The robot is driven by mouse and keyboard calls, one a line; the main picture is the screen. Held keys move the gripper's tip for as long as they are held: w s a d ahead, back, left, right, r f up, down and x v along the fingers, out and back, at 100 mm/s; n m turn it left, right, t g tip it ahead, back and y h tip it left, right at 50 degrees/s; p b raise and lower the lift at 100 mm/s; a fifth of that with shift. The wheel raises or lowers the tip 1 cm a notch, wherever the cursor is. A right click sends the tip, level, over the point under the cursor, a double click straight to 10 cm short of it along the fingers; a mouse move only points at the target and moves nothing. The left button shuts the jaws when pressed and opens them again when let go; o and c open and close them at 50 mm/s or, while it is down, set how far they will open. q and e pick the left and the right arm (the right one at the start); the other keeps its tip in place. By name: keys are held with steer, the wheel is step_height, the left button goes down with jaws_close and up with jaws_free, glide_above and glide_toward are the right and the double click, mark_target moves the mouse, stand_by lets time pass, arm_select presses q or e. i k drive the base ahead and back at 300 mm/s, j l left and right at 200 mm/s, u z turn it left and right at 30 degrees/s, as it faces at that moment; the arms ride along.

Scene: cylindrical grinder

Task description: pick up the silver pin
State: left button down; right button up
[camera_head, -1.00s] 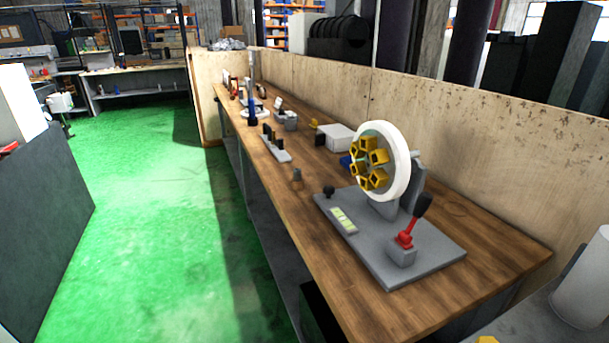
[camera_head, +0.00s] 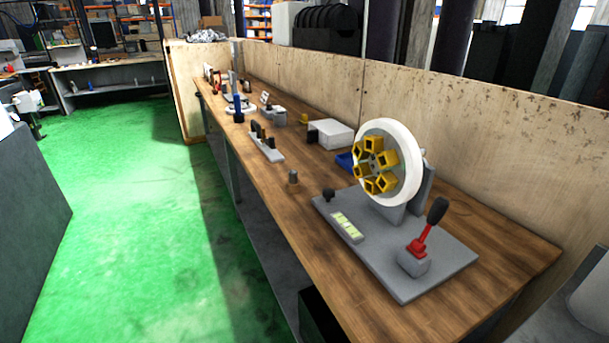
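A small grey metallic piece (camera_head: 293,177), which looks like the silver pin, stands on the wooden workbench (camera_head: 250,185) near its front edge. It is left of the grey base plate of the wheel device and apart from it. It is small in the picture, so its exact shape is hard to tell. Neither of my grippers shows in this view.
A white wheel (camera_head: 402,165) with several yellow sockets stands on a grey base plate (camera_head: 400,265) with a red-and-black lever (camera_head: 426,230). Left of the pin is a grey holder with dark pieces (camera_head: 266,147). Behind are a white box (camera_head: 331,134) and a wooden wall (camera_head: 470,130). Green floor (camera_head: 130,220) is clear.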

mark_target(292, 173)
steer(key=i+j+z, duration=0.4)
steer(key=j, duration=0.25)
steer(key=i+j+z, duration=0.45)
steer(key=j, duration=0.3)
steer(key=j+z, duration=0.2)
steer(key=j, duration=0.2)
